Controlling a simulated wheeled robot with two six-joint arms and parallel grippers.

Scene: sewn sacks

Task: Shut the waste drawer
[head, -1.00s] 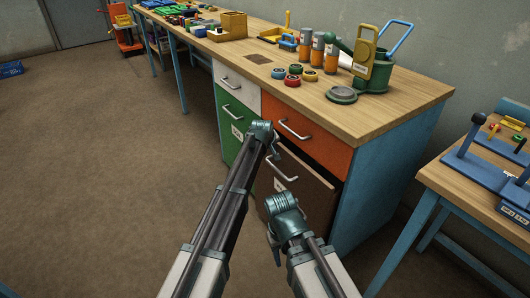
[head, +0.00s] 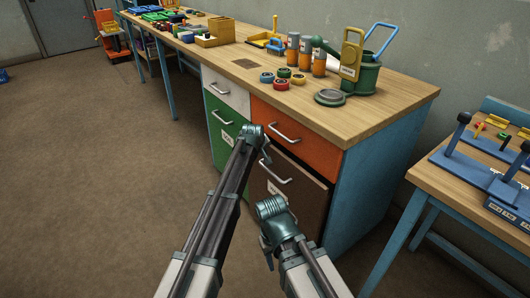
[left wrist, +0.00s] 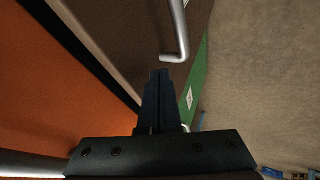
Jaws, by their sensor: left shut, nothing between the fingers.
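The brown drawer (head: 294,186), which I take to be the waste drawer, is under the orange drawer (head: 292,133) and stands out a little from the cabinet. Its silver handle (head: 276,171) shows in the head view; the handle also appears in the left wrist view (left wrist: 181,32). My left gripper (head: 264,148) is shut and empty, close in front of the brown drawer. In the left wrist view its fingers (left wrist: 160,75) lie over the brown front, near the handle's end; contact cannot be told. My right gripper (head: 268,248) is lower, in front of the drawer; its fingers are unclear.
A green drawer (head: 221,128) and a white drawer (head: 226,92) are to the left. The benchtop (head: 387,97) above carries cans, rings and a green pot. A smaller table (head: 422,180) stands at right. The floor (head: 100,160) at left is clear.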

